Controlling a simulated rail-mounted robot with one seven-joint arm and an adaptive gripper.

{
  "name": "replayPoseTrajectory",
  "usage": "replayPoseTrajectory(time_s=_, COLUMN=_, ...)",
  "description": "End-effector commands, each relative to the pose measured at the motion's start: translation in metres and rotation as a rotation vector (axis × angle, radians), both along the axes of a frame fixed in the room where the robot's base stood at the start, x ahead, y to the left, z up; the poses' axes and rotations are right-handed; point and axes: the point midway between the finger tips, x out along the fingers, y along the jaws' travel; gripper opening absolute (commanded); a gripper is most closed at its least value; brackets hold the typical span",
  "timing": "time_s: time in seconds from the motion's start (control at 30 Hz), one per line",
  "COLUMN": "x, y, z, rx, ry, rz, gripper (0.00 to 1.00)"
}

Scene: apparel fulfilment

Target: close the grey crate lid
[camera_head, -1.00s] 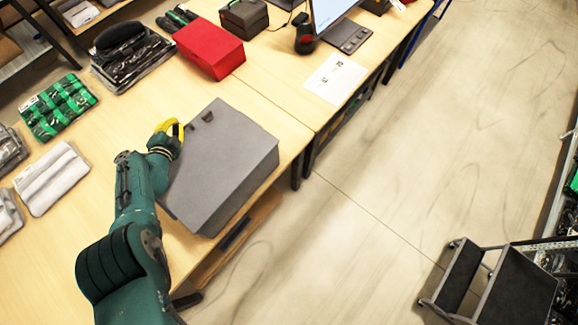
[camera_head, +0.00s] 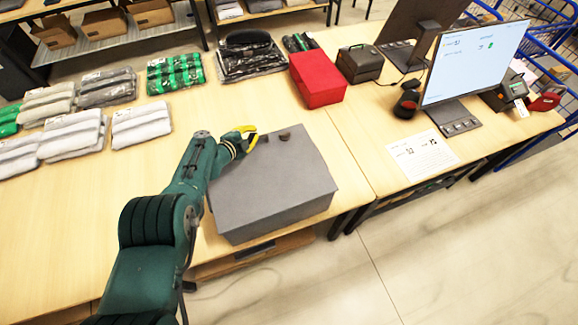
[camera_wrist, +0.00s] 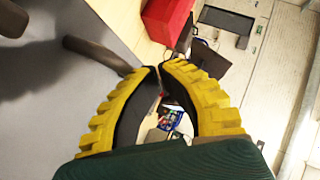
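The grey crate (camera_head: 290,219) stands near the table's front edge. Its grey lid (camera_head: 268,180) lies flat across the top and looks down; I cannot make out any small gap at the rim. Two dark fittings (camera_head: 285,137) sit near the lid's far edge. My gripper (camera_head: 250,138) is at the far left corner of the lid, beside the fittings. In the wrist view the yellow fingertips (camera_wrist: 159,68) meet with nothing between them. The grey lid surface (camera_wrist: 50,105) fills the left of that view; I cannot tell whether the fingers touch it.
A red box (camera_head: 318,80) and a dark case (camera_head: 360,64) stand behind the crate. Bagged garments (camera_head: 141,124) lie at the left and back. A monitor (camera_head: 474,65) and a printed sheet (camera_head: 423,154) are on the right table.

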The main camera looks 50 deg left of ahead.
Motion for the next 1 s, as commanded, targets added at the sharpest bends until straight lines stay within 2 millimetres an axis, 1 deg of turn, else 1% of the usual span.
replayPoseTrajectory(time_s=0.03, x=0.002, y=0.002, z=0.02, rx=0.002, ry=-0.004, rz=0.0, gripper=0.0)
replayPoseTrajectory(time_s=0.1, x=0.007, y=0.004, z=0.04, rx=0.006, ry=-0.007, rz=-0.006, gripper=0.0)
replayPoseTrajectory(time_s=0.13, x=0.004, y=0.007, z=0.048, rx=0.003, ry=-0.008, rz=-0.004, gripper=0.0)
replayPoseTrajectory(time_s=0.2, x=-0.011, y=0.015, z=0.062, rx=0.002, ry=-0.008, rz=-0.003, gripper=0.0)
replayPoseTrajectory(time_s=0.3, x=-0.026, y=0.026, z=0.082, rx=0.003, ry=-0.01, rz=-0.004, gripper=0.0)
replayPoseTrajectory(time_s=0.4, x=-0.039, y=0.033, z=0.095, rx=0.004, ry=-0.011, rz=-0.006, gripper=0.0)
replayPoseTrajectory(time_s=0.5, x=-0.047, y=0.038, z=0.102, rx=0.004, ry=-0.011, rz=-0.008, gripper=0.0)
replayPoseTrajectory(time_s=0.6, x=-0.051, y=0.041, z=0.105, rx=0.003, ry=-0.011, rz=-0.009, gripper=0.0)
replayPoseTrajectory(time_s=0.93, x=-0.052, y=0.042, z=0.105, rx=0.004, ry=-0.012, rz=-0.01, gripper=0.0)
replayPoseTrajectory(time_s=0.97, x=-0.045, y=0.037, z=0.107, rx=0.005, ry=-0.013, rz=-0.022, gripper=0.0)
replayPoseTrajectory(time_s=1.0, x=-0.034, y=0.026, z=0.107, rx=0.002, ry=-0.012, rz=-0.044, gripper=0.0)
